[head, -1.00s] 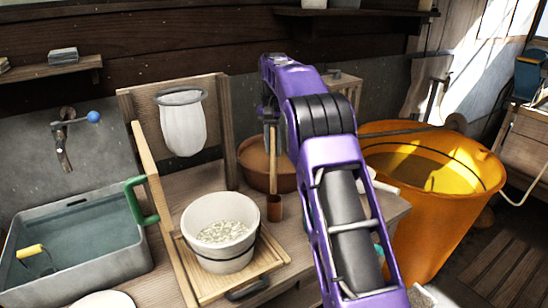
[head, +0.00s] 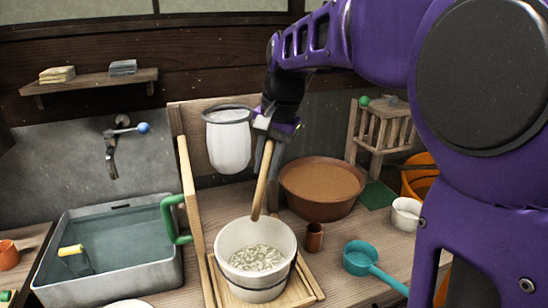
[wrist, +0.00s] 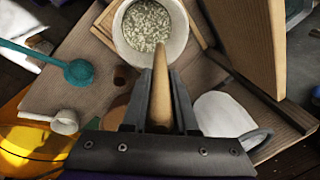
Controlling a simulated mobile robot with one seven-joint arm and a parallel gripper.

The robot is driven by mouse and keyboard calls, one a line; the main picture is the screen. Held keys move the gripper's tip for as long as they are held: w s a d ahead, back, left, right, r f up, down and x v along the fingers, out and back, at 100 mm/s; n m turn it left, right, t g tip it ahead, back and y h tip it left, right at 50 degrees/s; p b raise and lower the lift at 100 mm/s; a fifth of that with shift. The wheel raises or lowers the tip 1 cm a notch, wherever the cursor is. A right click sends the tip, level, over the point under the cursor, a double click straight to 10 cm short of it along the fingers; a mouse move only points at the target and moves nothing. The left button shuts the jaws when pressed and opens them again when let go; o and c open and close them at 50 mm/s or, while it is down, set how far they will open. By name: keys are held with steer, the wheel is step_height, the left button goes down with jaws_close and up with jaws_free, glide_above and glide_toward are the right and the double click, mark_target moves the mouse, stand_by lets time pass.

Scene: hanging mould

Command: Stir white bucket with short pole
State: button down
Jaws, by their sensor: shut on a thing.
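The white bucket (head: 256,273) stands on a wooden board, with pale, lumpy contents (head: 257,257) inside. My gripper (head: 266,145) is shut on the short pole (head: 261,190), a light wooden stick. The pole slants downward, and its lower tip is at the bucket's back rim in the head view. In the wrist view the pole (wrist: 160,95) runs between the two fingers toward the white bucket (wrist: 177,50). The tip appears over or just short of the near rim; I cannot tell its exact height.
A white bag on a ring (head: 229,145) hangs behind the bucket. A brown bowl (head: 322,205), a small brown cup (head: 314,237) and a teal ladle (head: 362,257) stand to the right.

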steer(key=shift+s+f, duration=0.2)
steer(key=shift+s, duration=0.15)
step_height(320, 180, down, 19)
steer(key=b, duration=1)
steer(key=shift+w+r, duration=0.15)
steer(key=shift+r, duration=0.05)
steer(key=shift+a, duration=0.1)
stand_by(0.4)
